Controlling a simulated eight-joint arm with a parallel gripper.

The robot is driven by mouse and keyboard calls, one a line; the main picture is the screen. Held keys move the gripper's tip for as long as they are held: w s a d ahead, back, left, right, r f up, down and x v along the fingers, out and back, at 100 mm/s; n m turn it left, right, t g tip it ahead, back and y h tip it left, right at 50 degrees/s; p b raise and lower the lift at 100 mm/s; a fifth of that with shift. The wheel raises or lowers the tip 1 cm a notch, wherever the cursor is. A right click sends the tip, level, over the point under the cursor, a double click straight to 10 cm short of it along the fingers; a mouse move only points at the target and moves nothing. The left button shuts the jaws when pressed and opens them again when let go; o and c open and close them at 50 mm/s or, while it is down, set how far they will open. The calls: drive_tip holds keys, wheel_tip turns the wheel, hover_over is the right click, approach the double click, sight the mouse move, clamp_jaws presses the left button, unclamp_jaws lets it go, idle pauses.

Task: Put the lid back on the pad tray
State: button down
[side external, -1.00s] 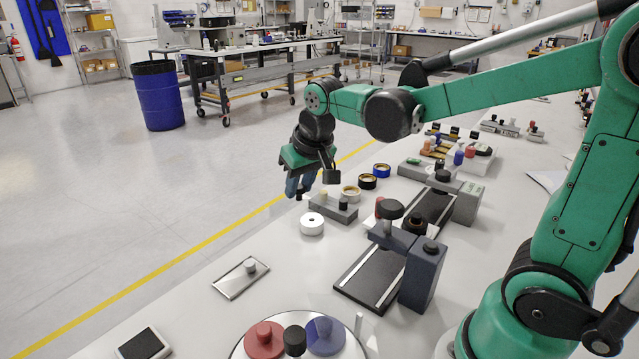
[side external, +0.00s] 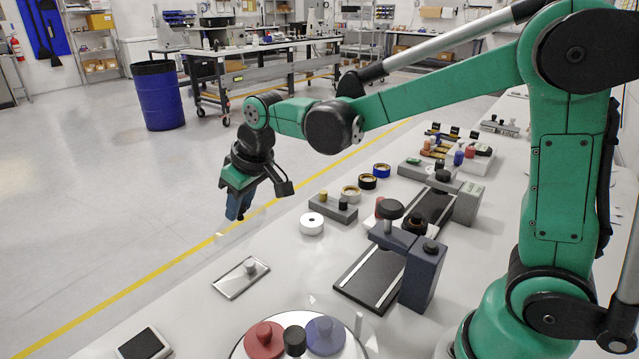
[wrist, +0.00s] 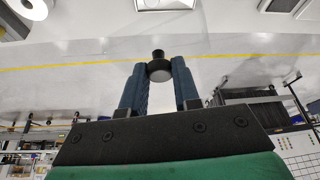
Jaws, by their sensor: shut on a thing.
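My gripper (side external: 236,212) hangs at the left, beyond the table's edge in the side view. In the wrist view its blue fingers (wrist: 160,88) are shut on a small dark round piece with a black knob (wrist: 159,69); I cannot tell whether it is the lid. A thin framed plate with a pale knob (side external: 242,278) lies on the table, apart from the gripper; it also shows at the top of the wrist view (wrist: 165,4). A shallow light-rimmed tray with a dark inside (side external: 143,345) lies at the lower left. I cannot tell which is the pad tray.
A white roll (side external: 312,223) and a grey block with two small knobs (side external: 333,208) stand near the far edge. A dark blue press-like fixture (side external: 423,275) stands at centre right. A round plate (side external: 240,350) bears red and blue knobbed discs. Table around the framed plate is clear.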

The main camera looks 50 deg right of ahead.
sight(231, 225)
drive_tip(key=a+f, duration=0.1)
drive_tip(key=a+f+n, duration=0.1)
drive_tip(key=shift+w+f, duration=0.1)
drive_tip(key=shift+f, duration=0.25)
drive_tip(key=shift+d+f, duration=0.1)
drive_tip(key=shift+f, duration=2.8)
drive_tip(key=shift+f, duration=0.2)
drive_tip(key=shift+c, duration=0.4)
unclamp_jaws()
drive_tip(key=shift+r, duration=0.15)
drive_tip(key=shift+r, duration=3.4)
